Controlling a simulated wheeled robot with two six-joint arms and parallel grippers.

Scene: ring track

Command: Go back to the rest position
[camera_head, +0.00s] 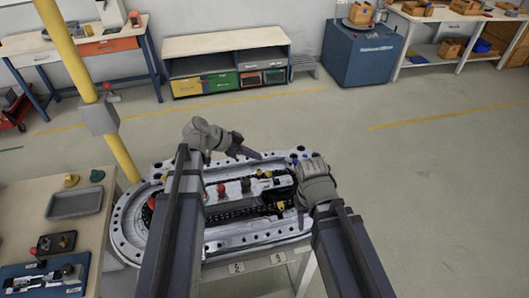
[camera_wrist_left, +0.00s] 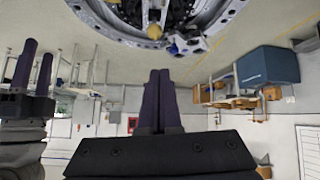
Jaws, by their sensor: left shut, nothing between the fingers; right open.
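The silver oval ring track (camera_head: 128,222) lies on a stand in front of me, with red, yellow and dark knobs and a black chain-like strip inside it. Its rim also shows at the top of the left wrist view (camera_wrist_left: 105,25). My left gripper (camera_head: 257,154) is over the far side of the track, its fingers together and empty; they also show in the left wrist view (camera_wrist_left: 160,82). My right gripper (camera_head: 301,214) is over the track's right end, open. My forearms hide parts of the track. Whether either gripper touches it, I cannot tell.
A side table (camera_head: 25,208) with a grey tray (camera_head: 75,203) stands at the left, beside a yellow post (camera_head: 72,50). A shelf with bins (camera_head: 225,45), a blue cabinet (camera_head: 362,55) and a workbench (camera_head: 425,50) stand behind. The floor at right is clear.

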